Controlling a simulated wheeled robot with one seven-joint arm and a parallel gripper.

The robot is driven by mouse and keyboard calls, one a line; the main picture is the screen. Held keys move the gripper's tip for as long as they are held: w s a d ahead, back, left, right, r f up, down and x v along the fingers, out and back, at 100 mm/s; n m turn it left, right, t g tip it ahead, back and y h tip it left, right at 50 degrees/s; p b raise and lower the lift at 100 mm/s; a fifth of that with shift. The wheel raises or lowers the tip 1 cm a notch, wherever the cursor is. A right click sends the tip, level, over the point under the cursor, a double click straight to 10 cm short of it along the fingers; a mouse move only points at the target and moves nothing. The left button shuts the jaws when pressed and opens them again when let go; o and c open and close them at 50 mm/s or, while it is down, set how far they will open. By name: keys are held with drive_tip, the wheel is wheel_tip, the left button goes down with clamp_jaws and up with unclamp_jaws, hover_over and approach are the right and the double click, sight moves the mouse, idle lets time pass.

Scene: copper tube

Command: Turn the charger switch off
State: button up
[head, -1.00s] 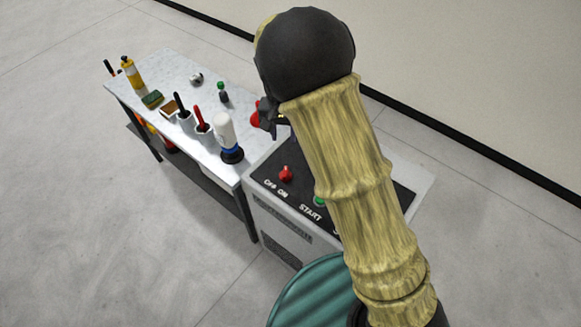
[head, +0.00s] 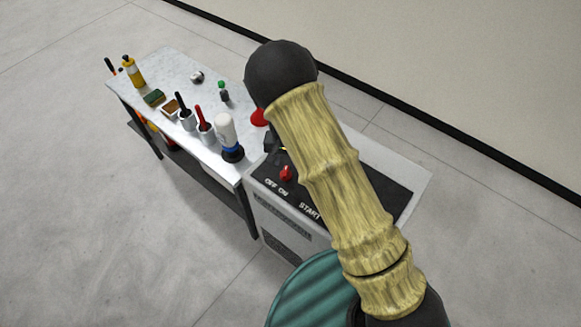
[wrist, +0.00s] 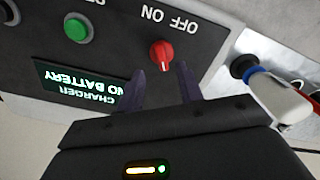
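The charger (head: 365,170) is a light grey box with a black sloped panel at the end of the table. Its switch is a red knob (head: 286,174) above the OFF and ON labels. In the wrist view the red knob (wrist: 161,55) appears upside down, just beyond the fingertips and roughly between them. I cannot tell which label it points to. My gripper (wrist: 160,70) is open, its two dark fingers spread, with nothing visible held. In the head view my forearm hides most of the gripper and part of the panel. The display (wrist: 85,88) reads "CHARGER NO BATTERY".
A green button (wrist: 77,28) sits on the panel beside the knob. A white bottle with a blue band (head: 227,135) stands on the table (head: 165,75) close to the charger. Several cups, brushes and bottles stand farther along. A teal ribbed round object (head: 305,290) is in front.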

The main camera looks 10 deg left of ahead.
sight(286, 171)
drive_tip(key=shift+f+p, duration=0.55)
drive_tip(key=shift+f, duration=2.15)
drive_tip(key=shift+c, duration=0.5)
clamp_jaws()
